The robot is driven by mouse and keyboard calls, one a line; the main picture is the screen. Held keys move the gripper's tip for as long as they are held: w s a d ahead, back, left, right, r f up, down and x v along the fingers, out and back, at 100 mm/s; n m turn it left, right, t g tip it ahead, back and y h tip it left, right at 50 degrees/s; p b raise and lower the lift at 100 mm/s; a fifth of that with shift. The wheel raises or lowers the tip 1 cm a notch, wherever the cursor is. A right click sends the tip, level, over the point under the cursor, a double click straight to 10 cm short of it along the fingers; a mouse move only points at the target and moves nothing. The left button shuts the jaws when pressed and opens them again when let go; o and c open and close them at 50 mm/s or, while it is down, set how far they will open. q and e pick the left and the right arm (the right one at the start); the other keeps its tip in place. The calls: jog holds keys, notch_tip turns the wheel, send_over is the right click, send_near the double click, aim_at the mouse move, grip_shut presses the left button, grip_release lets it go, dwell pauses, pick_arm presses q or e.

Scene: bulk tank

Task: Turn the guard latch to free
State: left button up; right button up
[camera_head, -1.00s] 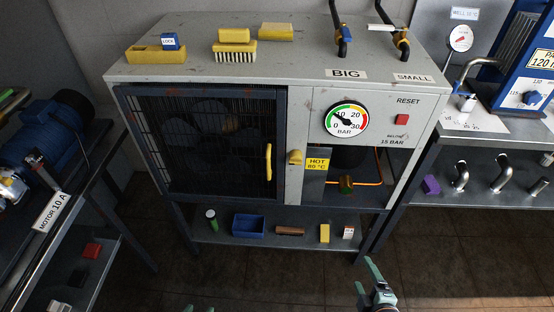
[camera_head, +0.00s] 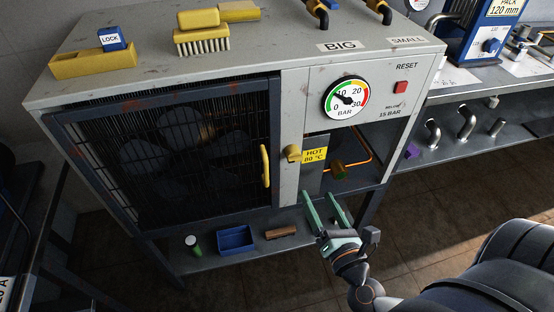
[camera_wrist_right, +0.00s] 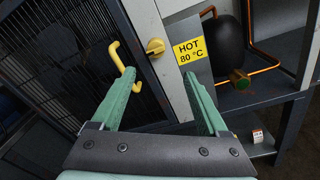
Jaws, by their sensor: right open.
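The guard latch (camera_head: 292,153) is a small yellow knob on the grey panel, just right of the dark mesh guard (camera_head: 170,150). It also shows in the right wrist view (camera_wrist_right: 155,46), beyond the fingertips and near the middle between them. The guard's yellow handle (camera_head: 265,166) is upright to the latch's left; in the right wrist view the handle (camera_wrist_right: 117,58) is partly hidden by a finger. My right gripper (camera_head: 320,200) is open and empty, below and slightly right of the latch, and not touching it. My left gripper is not in view.
A yellow HOT 80 °C sign (camera_head: 314,155) sits right of the latch, beside an open bay with copper pipe (camera_head: 358,162). A pressure gauge (camera_head: 346,98) and red reset button (camera_head: 400,88) are above. A lower shelf holds a blue bin (camera_head: 235,239).

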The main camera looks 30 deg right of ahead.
aim_at(297, 160)
jog(key=shift+n, duration=0.3)
jog(key=w, duration=0.4)
jog(key=w+d+p, duration=0.1)
jog(key=w, duration=0.3)
jog(key=w+p, duration=0.1)
jog(key=w, duration=0.3)
jog(key=shift+w+d+r, duration=0.15)
jog(key=shift+w+d, duration=0.2)
jog(key=shift+d, duration=0.05)
jog(key=shift+c, duration=0.4)
grip_shut()
